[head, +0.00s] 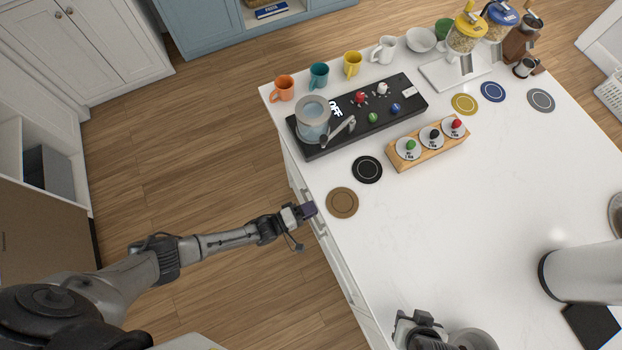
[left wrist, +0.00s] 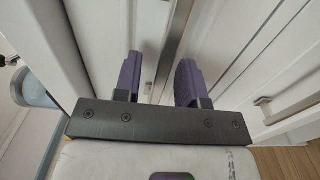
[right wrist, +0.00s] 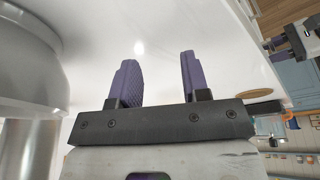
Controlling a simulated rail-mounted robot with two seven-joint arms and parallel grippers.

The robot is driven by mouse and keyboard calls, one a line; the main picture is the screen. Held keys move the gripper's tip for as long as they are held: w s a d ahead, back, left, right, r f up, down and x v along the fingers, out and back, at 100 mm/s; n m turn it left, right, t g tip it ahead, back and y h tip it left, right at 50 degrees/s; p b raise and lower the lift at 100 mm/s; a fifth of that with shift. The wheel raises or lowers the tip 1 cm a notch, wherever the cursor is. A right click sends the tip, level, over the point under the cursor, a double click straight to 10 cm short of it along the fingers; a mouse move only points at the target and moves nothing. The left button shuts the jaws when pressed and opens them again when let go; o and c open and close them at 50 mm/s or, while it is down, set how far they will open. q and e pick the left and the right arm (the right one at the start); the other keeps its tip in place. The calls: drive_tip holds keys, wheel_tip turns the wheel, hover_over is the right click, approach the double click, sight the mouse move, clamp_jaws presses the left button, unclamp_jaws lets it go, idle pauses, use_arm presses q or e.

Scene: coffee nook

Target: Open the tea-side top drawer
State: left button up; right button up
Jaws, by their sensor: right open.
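The white island cabinet front (head: 335,262) has drawers with bar handles. In the left wrist view, one metal handle (left wrist: 179,40) runs between my left gripper's two purple fingers (left wrist: 160,75), nearer the right finger. The fingers are apart and not closed on it; contact cannot be told. In the head view my left gripper (head: 308,210) is at the island's left edge, beside a handle (head: 321,229). The drawer fronts look closed. My right gripper (right wrist: 155,75) is open and empty near the white countertop; it shows partly at the head view's bottom edge (head: 420,322).
A brown coaster (head: 342,202) and black coaster (head: 367,169) lie near the left edge. A large grey cylinder (head: 585,272) is at right. The floor left of the island is clear.

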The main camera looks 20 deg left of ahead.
use_arm(q)
clamp_jaws()
use_arm(e)
drive_tip(key=shift+a, duration=0.15)
idle(0.4)
